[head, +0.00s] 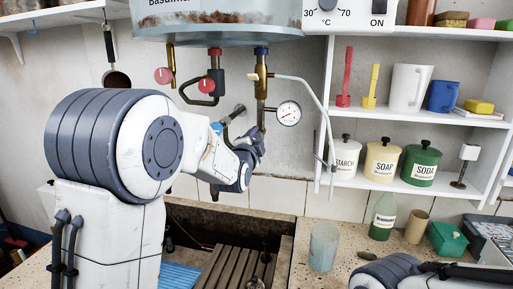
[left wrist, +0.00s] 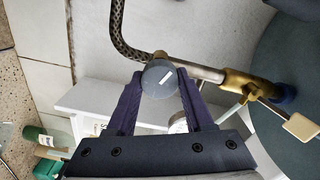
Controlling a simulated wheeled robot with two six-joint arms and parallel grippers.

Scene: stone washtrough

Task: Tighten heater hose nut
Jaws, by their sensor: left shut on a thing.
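The water heater's brass valve (head: 261,76) hangs under the tank with a pipe below it. In the left wrist view the brass valve (left wrist: 240,84) leads along the pipe to a brass fitting (left wrist: 160,56), where a braided hose (left wrist: 120,32) joins. A round grey knob (left wrist: 160,78) with a white mark sits in front of this fitting and hides part of it. My left gripper (head: 259,143) is at the lower end of the pipe. In the left wrist view its fingers (left wrist: 160,88) are shut on the grey knob. My right gripper is not in view.
A round gauge (head: 289,113) hangs close right of my left gripper, with a thin pale lever or pipe (head: 318,92) nearby. Red-handled taps (head: 207,85) are at left. Shelves (head: 370,119) with jars stand right. The stone trough (head: 200,215) lies below.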

